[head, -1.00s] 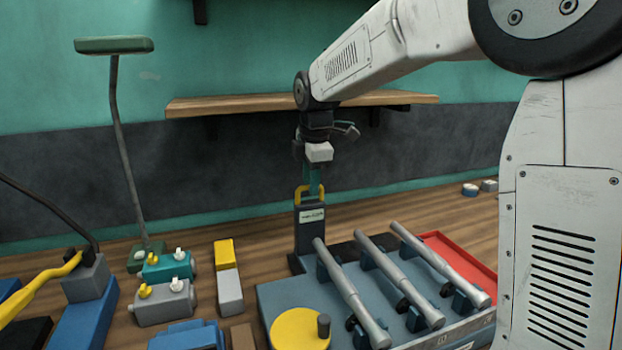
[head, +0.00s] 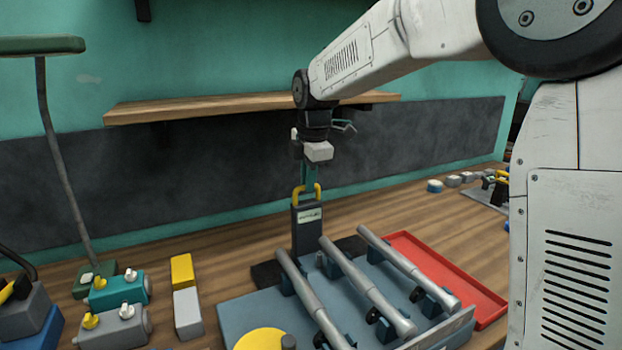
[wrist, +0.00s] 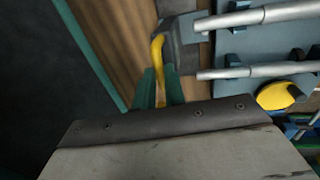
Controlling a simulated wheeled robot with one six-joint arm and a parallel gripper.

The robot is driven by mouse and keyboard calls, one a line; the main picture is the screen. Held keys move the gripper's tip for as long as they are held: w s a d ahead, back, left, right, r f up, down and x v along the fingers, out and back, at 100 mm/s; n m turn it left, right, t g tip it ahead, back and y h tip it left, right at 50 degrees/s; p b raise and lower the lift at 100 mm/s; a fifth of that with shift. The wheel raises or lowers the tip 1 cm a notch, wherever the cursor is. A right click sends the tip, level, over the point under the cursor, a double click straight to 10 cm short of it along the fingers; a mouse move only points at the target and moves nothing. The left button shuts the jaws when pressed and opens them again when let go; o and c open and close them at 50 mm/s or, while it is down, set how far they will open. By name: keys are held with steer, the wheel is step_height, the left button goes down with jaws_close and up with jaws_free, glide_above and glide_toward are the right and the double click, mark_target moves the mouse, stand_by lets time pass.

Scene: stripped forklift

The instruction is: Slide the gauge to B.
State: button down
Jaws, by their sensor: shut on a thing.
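The gauge appears to be the upright dark block (head: 307,230) with a yellow loop handle (head: 298,196) and a small pale label whose writing I cannot read. It stands upright on a low black base (head: 268,274) behind the grey rods. My gripper (head: 310,186) points down from above and is shut on the yellow handle. In the wrist view the gripper (wrist: 161,92) has its green fingers on both sides of the handle (wrist: 157,50), and the dark block (wrist: 183,45) is beside it. I cannot make out any B mark.
Several grey rods (head: 368,285) lie on a blue-grey fixture (head: 235,312) just in front of the block. A red tray (head: 440,275) is to the right. A wooden shelf (head: 230,106) hangs behind my gripper. Yellow and grey blocks (head: 183,270) stand left.

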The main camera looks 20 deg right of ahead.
steer(key=shift+w+d, duration=0.15)
steer(key=shift+d, duration=0.8)
steer(key=c, duration=1.5)
jaws_free()
steer(key=shift+r, duration=0.1)
steer(key=r, duration=0.2)
steer(key=s+r, duration=0.1)
steer(key=r, duration=0.4)
steer(key=shift+s+d+r, duration=0.1)
steer(key=shift+s+r, duration=0.15)
